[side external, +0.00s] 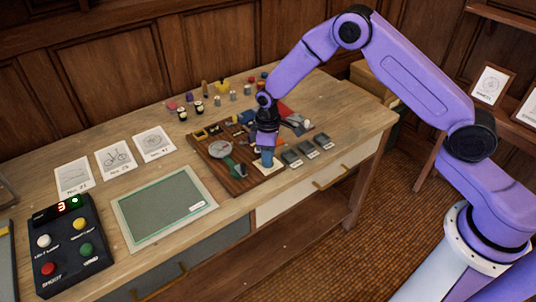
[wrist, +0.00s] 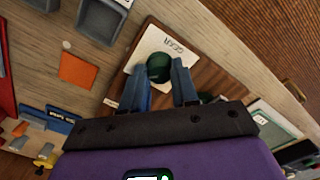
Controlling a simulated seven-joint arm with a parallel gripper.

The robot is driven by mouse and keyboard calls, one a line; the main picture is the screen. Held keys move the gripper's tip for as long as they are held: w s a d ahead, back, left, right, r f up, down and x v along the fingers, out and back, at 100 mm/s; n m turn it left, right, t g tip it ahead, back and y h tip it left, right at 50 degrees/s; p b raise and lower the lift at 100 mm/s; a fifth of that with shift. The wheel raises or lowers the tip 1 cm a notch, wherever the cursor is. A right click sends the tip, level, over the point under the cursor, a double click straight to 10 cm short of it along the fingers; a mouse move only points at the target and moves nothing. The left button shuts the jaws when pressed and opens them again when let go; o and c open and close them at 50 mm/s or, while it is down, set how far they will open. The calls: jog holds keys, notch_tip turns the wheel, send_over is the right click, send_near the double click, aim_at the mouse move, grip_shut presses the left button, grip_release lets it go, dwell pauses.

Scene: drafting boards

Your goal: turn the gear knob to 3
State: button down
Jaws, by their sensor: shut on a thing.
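The green gear knob (wrist: 159,68) stands on a white plate (wrist: 172,42) marked "GEAR" in the wrist view. My gripper (wrist: 160,82) has its two blue fingers on either side of the knob, shut on it. In the side view my gripper (side external: 267,157) points down at the front right of the brown wooden board (side external: 244,186), and the knob is hidden by the fingers there. The plate's edge (side external: 267,167) shows below the fingers. I cannot read any gear numbers or which one the knob points to.
Several dark grey bins (side external: 308,149) stand right of the plate. A round grey dial (side external: 220,150) and a green-handled part lie left of my gripper on the board. A green mat (side external: 165,205) lies between.

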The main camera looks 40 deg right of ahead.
dwell(0.3)
jog(key=c, duration=0.8)
grip_release()
jog(key=shift+c, duration=0.2)
jog(key=shift+r, duration=0.1)
notch_tip(320, 180, up, 17)
jog(key=shift+r, duration=0.15)
